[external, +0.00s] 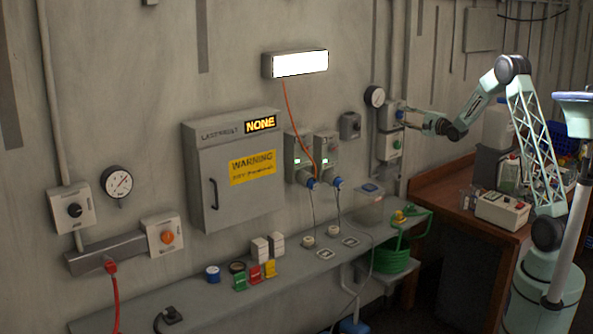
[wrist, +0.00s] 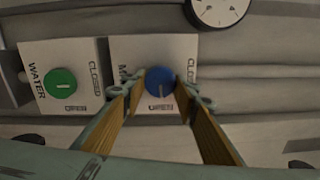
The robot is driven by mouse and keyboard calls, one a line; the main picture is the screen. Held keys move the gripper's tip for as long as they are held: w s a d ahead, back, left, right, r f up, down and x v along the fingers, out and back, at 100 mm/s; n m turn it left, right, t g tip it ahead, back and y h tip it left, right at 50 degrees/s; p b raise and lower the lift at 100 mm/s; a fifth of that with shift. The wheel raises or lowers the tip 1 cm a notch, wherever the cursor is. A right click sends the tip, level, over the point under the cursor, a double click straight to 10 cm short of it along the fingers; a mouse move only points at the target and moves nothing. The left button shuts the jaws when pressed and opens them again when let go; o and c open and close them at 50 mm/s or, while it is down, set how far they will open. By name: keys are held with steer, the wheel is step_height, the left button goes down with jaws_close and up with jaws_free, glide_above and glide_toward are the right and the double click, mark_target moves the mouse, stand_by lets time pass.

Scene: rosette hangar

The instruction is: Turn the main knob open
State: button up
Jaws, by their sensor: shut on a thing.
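The main knob (wrist: 159,82) is blue and round, on a pale plate (wrist: 180,50) with a partly hidden label starting with M. OPEN is printed below the knob and CLOSED to its right in the wrist view. A pale mark on the knob appears to point down toward OPEN. My gripper (wrist: 161,86) is shut on the knob, one finger on each side, partly hiding the plate. In the external view my gripper (external: 404,115) is at the upper wall box (external: 386,117), and the knob is mostly hidden there.
A green WATER knob (wrist: 61,83) sits on a plate just left in the wrist view, on the box below (external: 389,146) in the external view. A round gauge (wrist: 219,8) is close by. A wooden bench (external: 440,190) with containers stands below my arm.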

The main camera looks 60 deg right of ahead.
steer(key=shift+m, duration=0.3)
steer(key=o, duration=0.8)
steer(key=shift+o, duration=0.2)
steer(key=v, duration=1.2)
steer(key=shift+w+a, duration=0.1)
stand_by(0.5)
